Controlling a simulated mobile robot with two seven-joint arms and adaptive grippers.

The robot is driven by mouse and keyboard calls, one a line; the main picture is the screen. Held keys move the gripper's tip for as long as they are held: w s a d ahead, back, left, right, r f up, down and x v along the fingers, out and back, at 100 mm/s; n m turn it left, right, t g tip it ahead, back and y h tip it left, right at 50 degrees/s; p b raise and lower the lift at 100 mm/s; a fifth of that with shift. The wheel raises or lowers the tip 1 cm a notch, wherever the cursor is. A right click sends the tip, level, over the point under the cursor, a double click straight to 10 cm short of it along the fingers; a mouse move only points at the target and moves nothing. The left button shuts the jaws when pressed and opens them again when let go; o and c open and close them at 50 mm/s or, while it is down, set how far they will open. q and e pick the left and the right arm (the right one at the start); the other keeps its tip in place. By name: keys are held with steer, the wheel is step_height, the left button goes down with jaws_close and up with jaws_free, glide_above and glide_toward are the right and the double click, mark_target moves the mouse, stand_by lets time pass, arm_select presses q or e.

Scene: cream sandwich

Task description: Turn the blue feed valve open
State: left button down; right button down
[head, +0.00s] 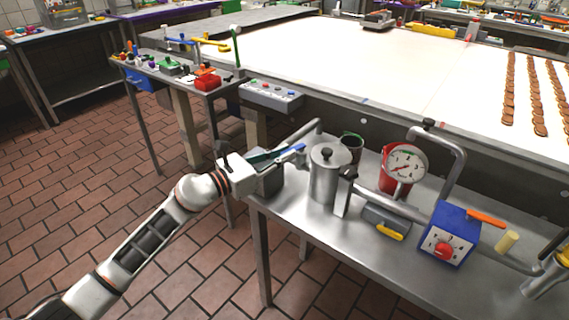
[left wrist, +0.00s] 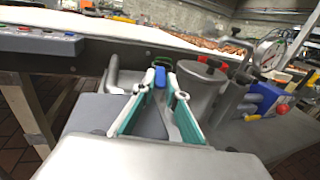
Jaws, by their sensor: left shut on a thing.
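The blue feed valve handle (head: 293,148) is a short blue lever at the left end of the steel piping, beside the steel pot. My left gripper (head: 277,155) reaches it from the left and is shut on it. In the left wrist view the blue handle (left wrist: 160,77) shows between the tips of the two green-lined fingers (left wrist: 160,90). The fingers and the pot hide part of the valve body, so the exact lever angle is hard to tell. My right gripper is not in view.
A lidded steel pot (head: 328,178) stands close right of the valve. Beyond it are a red container (head: 390,182), a pressure gauge (head: 406,163) and a blue control box (head: 447,236) with a red knob. The conveyor (head: 330,65) runs behind.

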arm_select(q)
steer(key=b, duration=0.1)
steer(key=m+g+h+b, duration=0.1)
steer(key=b, duration=0.1)
steer(key=shift+w+a+f+g, duration=0.2)
steer(key=shift+w+g, duration=0.1)
steer(key=shift+w, duration=0.1)
steer(key=shift+r+g+b, duration=0.15)
steer(key=shift+g+b, duration=0.15)
steer(key=shift+b, duration=0.2)
steer(key=shift+r+m+h, duration=0.3)
steer(key=c, duration=2)
jaws_free()
steer(key=shift+c, duration=0.2)
steer(key=shift+f, duration=0.15)
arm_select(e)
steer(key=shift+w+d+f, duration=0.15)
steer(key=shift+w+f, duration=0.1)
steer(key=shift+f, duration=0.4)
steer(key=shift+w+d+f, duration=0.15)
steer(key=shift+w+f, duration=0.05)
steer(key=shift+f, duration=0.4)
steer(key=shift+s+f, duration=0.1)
arm_select(q)
steer(key=shift+a+f, duration=0.1)
steer(key=v, duration=1.2)
